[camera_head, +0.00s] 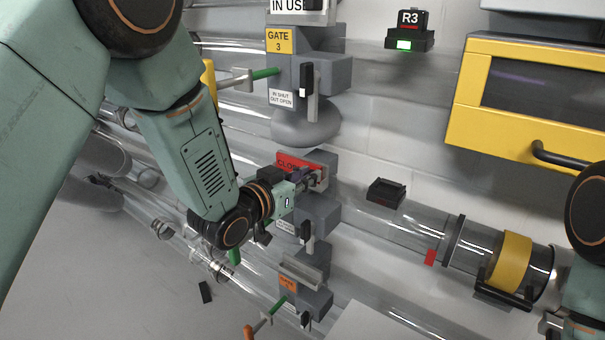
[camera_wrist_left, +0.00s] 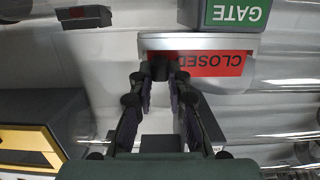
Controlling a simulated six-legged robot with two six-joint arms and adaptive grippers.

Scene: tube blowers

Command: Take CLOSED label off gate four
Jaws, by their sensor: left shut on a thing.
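The red CLOSED label (camera_head: 290,161) sits in a pale holder on the front of the grey gate unit below gate 3. My left gripper (camera_head: 310,181) reaches it from the left and partly covers it. In the left wrist view, the label (camera_wrist_left: 215,64) appears upside down. There the left gripper's fingertips (camera_wrist_left: 160,72) are closed together at the label's lower edge, shut on it. The label still lies against its holder (camera_wrist_left: 200,43). A green GATE sign (camera_wrist_left: 237,14) is right beside the holder.
Gate 3 (camera_head: 279,41) stands above, with a lever and a green-tipped rod. Another unit with an orange tag (camera_head: 287,283) is below. Clear tubes run across the wall. A small black holder (camera_head: 386,192) and a yellow-framed cabinet (camera_head: 475,75) are to the right.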

